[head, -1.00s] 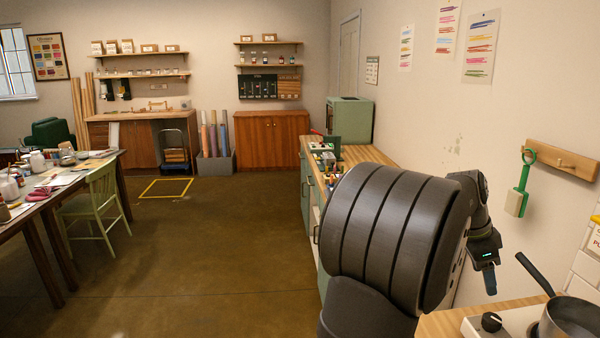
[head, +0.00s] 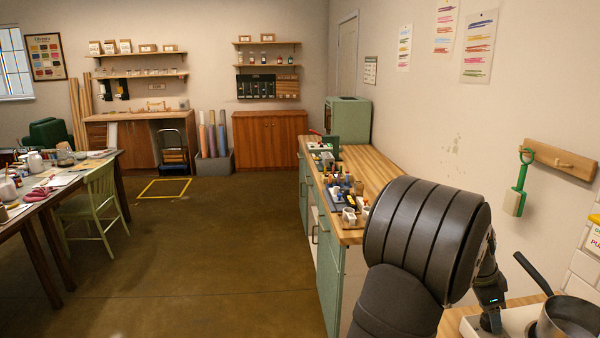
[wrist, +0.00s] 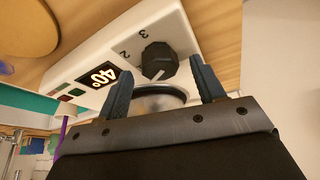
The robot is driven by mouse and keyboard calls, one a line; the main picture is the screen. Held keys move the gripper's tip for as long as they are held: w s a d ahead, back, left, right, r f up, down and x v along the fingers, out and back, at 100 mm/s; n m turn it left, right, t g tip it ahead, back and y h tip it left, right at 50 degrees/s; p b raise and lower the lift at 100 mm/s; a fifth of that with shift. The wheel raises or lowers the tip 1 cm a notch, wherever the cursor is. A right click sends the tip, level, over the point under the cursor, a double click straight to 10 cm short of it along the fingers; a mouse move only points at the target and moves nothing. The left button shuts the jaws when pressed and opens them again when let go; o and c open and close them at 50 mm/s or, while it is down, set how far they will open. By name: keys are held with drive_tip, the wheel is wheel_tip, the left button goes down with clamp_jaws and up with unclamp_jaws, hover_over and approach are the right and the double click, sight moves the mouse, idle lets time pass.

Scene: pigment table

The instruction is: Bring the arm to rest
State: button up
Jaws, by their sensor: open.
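My gripper (wrist: 163,88) is open, its two blue fingers apart with nothing held between them in the wrist view. In the head view my gripper (head: 491,322) hangs low at the right, beside the white hot plate, partly hidden by my arm. The hot plate (head: 472,328) has a black knob, which shows beyond the fingertips in the wrist view (wrist: 159,62). A display reading 40° (wrist: 97,77) is beside the knob. A round metal surface shows between the fingers, mostly hidden by my gripper.
A saucepan (head: 572,322) with a black handle stands on the hot plate. A wooden counter (head: 372,170) with small jars and tools runs behind my arm. A green scraper (head: 519,190) hangs on the right wall.

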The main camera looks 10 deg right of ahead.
drive_tip(key=shift+x, duration=0.75)
drive_tip(key=shift+r+n+t, duration=0.15)
drive_tip(key=shift+n+t, duration=0.15)
drive_tip(key=shift+n, duration=0.5)
drive_tip(key=n, duration=0.2)
drive_tip(key=n+t, duration=0.1)
drive_tip(key=n, duration=0.1)
drive_tip(key=shift+s+t, duration=0.15)
drive_tip(key=shift+t, duration=0.15)
drive_tip(key=shift+s+n+t+y, duration=0.1)
drive_tip(key=shift+n+t+y, duration=0.35)
drive_tip(key=shift+n, duration=1.15)
drive_tip(key=shift+s+n+t+y, duration=0.15)
drive_tip(key=shift+n+t, duration=0.5)
drive_tip(key=shift+n, duration=0.95)
drive_tip(key=shift+v, duration=0.95)
drive_tip(key=shift+w, duration=0.1)
